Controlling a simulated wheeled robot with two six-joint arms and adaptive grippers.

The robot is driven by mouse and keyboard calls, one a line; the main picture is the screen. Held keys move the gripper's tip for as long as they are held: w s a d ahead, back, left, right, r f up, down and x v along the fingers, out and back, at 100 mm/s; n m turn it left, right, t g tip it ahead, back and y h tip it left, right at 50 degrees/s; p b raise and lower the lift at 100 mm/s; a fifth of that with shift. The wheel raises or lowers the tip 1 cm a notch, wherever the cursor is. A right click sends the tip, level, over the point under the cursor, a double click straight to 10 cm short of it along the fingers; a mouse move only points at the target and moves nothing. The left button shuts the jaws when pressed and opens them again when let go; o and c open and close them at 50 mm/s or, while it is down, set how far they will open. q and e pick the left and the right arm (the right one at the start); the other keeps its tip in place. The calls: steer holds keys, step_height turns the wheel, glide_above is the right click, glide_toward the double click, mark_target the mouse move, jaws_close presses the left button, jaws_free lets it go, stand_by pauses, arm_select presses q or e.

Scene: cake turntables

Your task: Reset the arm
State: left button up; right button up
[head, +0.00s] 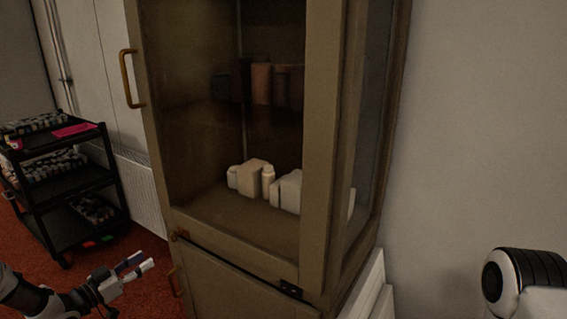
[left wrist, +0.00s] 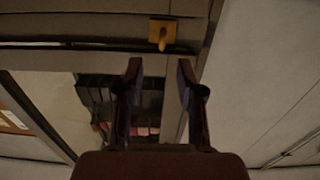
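My left gripper (head: 138,266) is at the lower left of the head view, in front of the red floor and left of the cabinet's lower part. Its two fingers are apart with nothing between them. In the left wrist view the fingers (left wrist: 160,75) also stand apart with an empty gap. A part of my right arm shows at the lower right edge of the head view; its gripper is out of the picture.
A tall brown cabinet (head: 323,150) stands in the middle, with pale containers (head: 254,178) on a shelf. A door handle (head: 127,78) is at its left edge. A black cart (head: 60,190) with loaded shelves stands left. A white radiator (head: 140,190) is behind.

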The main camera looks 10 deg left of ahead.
arm_select(q)
steer(key=s+d+f+g, duration=0.1)
steer(key=d+f+g, duration=0.1)
steer(key=d+f, duration=0.35)
steer(key=s+d+f+g+h, duration=0.1)
steer(key=d+f+g, duration=0.1)
steer(key=d, duration=0.7)
steer(key=s+d+f+g, duration=0.15)
steer(key=d+f, duration=0.25)
steer(key=d, duration=0.4)
steer(key=s+d+f+n+g+y, duration=0.2)
steer(key=s+d+f+g, duration=0.35)
steer(key=s, duration=0.55)
steer(key=s+a+f+n+g+y, duration=0.2)
steer(key=s+g+y, duration=0.1)
steer(key=s, duration=0.8)
steer(key=s+a+f+n+g+y, duration=0.1)
steer(key=s+a+f+g+y, duration=0.15)
steer(key=s, duration=0.75)
step_height(320, 180, up, 21)
steer(key=p, duration=2)
steer(key=shift+d+f, duration=0.15)
steer(key=shift+d, duration=0.1)
steer(key=shift+w+y, duration=0.1)
steer(key=shift+y, duration=0.15)
